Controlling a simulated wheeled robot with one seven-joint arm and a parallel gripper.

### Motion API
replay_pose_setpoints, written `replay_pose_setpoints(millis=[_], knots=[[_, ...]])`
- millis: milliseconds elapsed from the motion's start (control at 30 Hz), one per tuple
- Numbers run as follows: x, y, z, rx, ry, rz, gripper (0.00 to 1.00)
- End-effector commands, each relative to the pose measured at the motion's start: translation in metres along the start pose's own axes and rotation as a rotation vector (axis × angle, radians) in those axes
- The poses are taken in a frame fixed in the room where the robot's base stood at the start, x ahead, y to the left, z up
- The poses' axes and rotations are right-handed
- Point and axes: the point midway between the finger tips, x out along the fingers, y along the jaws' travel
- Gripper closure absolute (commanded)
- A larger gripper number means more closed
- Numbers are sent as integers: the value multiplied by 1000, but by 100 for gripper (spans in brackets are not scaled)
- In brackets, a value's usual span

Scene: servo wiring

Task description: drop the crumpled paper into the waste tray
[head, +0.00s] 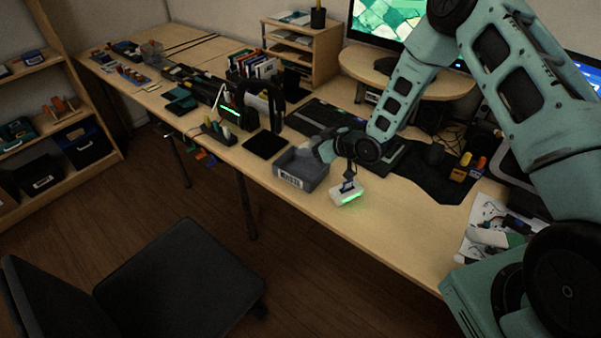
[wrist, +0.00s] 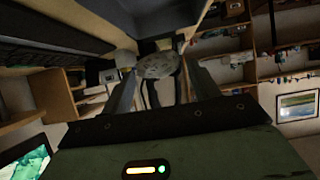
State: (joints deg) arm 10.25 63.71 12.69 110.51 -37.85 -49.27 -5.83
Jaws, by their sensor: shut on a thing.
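The crumpled paper (wrist: 158,66) shows in the wrist view as a pale grey, speckled lump between my fingertips. My gripper (wrist: 154,72) is shut on it. In the head view my gripper (head: 322,152) reaches leftward, just above the right and far side of the waste tray. The waste tray (head: 289,181) is a grey open box with a white barcode label on its front, near the table's front edge. Its inside is partly hidden by my gripper. The paper is hard to make out in the head view.
A white device with a green glow (head: 347,194) sits right of the tray at the desk edge. A dark pad (head: 265,145) lies to the left. A keyboard (head: 318,121) lies behind. Loose papers (head: 485,232) lie at the right. A chair (head: 180,285) stands in front.

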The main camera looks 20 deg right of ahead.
Motion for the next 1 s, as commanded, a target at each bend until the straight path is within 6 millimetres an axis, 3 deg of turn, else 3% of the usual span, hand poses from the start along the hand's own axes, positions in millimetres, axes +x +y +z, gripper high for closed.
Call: replay_pose_setpoints(millis=[167, 200, 267, 300, 667, 767, 1000], knots=[[0, 0, 0, 0, 0, 0, 60], [0, 0, 0, 0, 0, 0, 34], [0, 0, 0, 0, 0, 0, 17], [0, 0, 0, 0, 0, 0, 14], [-6, 1, 0, 1, -1, 1, 14], [-19, 2, 0, 1, 0, 3, 14], [-73, 2, 1, 1, 0, 4, 14]])
